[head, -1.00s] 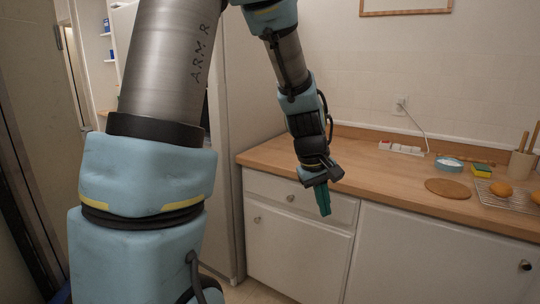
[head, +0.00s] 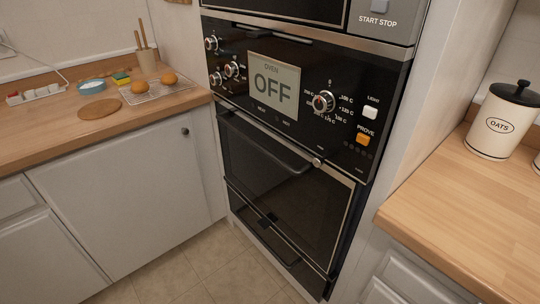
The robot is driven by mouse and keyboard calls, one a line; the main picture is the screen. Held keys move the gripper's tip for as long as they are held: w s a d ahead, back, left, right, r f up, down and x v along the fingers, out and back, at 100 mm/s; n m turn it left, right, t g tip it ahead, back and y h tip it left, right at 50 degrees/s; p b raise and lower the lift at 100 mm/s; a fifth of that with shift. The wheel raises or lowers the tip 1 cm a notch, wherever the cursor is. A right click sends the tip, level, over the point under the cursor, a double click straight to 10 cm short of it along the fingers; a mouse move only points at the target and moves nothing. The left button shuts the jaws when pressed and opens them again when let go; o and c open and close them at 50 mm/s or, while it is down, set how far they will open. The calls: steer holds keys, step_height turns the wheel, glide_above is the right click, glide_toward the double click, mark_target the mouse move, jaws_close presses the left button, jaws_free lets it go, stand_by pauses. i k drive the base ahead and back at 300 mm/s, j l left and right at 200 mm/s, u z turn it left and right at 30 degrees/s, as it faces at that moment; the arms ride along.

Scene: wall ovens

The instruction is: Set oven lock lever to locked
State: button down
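The black wall oven (head: 270,165) stands in the middle of the head view, with its door shut. A small metallic piece (head: 318,161) sits at the right, just above the door's top edge; it may be the lock lever, but its setting is too small to tell. The oven display (head: 273,87) reads OFF. The door handle (head: 265,143) runs across the upper door. My gripper is not in view now, so I cannot see whether it is open or shut.
Knobs (head: 232,69) and a temperature dial (head: 323,103) stick out of the panel, beside a white light button (head: 370,113) and an orange prove button (head: 363,139). Counters flank the oven: an oats canister (head: 502,122) right, a wire rack (head: 158,92) left. The floor (head: 190,279) in front looks clear.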

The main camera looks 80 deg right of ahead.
mark_target(318, 161)
steer(key=k+z, duration=0.2)
steer(key=z, duration=0.9)
